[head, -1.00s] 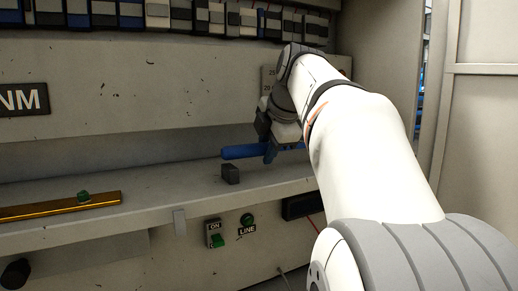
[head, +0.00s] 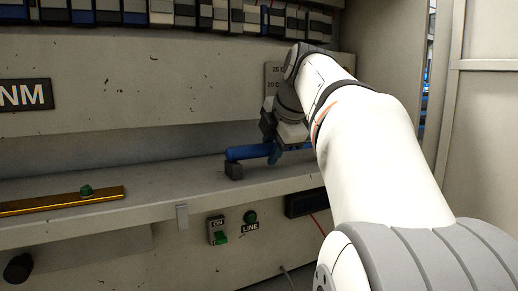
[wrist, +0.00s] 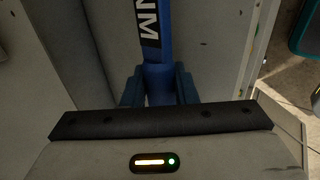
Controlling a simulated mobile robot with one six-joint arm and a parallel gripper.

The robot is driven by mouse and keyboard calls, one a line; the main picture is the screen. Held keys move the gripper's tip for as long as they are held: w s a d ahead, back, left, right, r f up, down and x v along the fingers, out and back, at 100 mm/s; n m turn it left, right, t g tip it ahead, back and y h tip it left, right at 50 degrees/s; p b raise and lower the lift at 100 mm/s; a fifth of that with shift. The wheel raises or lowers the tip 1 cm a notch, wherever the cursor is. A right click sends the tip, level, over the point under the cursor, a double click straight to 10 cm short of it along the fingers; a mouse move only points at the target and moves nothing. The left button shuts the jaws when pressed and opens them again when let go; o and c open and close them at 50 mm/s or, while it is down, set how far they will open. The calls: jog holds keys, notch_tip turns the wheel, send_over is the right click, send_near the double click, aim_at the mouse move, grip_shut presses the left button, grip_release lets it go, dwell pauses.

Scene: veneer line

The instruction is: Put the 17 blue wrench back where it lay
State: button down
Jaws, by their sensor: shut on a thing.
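The blue wrench (head: 248,152) is held level above the shelf, its left end at the top of a small dark block (head: 234,171). I cannot tell whether it touches the block. My gripper (head: 274,154) is shut on the wrench, right of the block. In the wrist view the wrench (wrist: 156,72) runs between my gripper's two blue fingers (wrist: 159,88), with white "NM" letters on a dark label. The wrench's right part is mostly hidden behind my gripper and arm; no 17 is readable.
The shelf (head: 170,187) is clear between the block and a brass-coloured bar (head: 60,201) with a green knob. A row of blocks (head: 210,14) hangs above.

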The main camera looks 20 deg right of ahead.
jog(key=shift+f, duration=0.15)
jog(key=c, duration=1.1)
grip_release()
notch_tip(320, 180, up, 8)
jog(key=p, duration=0.6)
jog(key=shift+p, duration=0.35)
jog(key=shift+f, duration=0.1)
